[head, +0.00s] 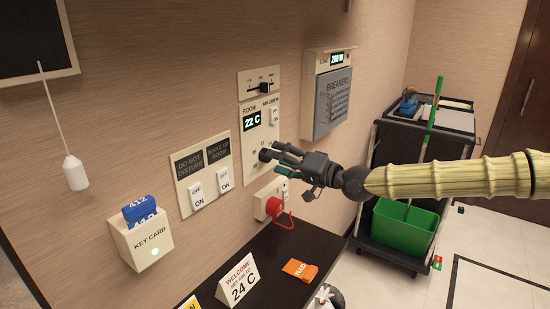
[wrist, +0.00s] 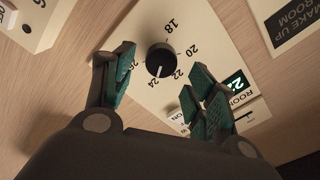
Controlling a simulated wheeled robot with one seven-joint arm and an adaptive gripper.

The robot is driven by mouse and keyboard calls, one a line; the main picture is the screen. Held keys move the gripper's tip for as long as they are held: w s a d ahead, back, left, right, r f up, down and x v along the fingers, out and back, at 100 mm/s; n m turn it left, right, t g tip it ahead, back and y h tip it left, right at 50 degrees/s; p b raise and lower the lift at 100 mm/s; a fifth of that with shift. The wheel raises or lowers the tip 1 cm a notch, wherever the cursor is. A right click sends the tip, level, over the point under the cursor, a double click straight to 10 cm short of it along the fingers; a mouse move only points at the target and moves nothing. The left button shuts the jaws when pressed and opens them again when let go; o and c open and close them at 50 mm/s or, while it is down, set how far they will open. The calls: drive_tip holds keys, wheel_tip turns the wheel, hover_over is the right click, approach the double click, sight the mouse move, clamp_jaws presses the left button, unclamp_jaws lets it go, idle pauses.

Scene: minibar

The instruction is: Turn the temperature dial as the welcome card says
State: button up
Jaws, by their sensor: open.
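The panel's display (head: 252,121) reads 22 C. In the head view my gripper (head: 283,160) is at the panel's lower part and partly hides the dial.
A fan slider (head: 264,87) sits above the display. Left are the switches (head: 205,180) and a key card holder (head: 140,240). A red plug with cord (head: 274,207) is below my gripper. A breaker box (head: 328,95) and a cart with a green bucket (head: 405,230) stand right.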

drive_tip(key=v, duration=0.9)
drive_tip(key=shift+d, duration=0.2)
drive_tip(key=shift+s+a, duration=0.1)
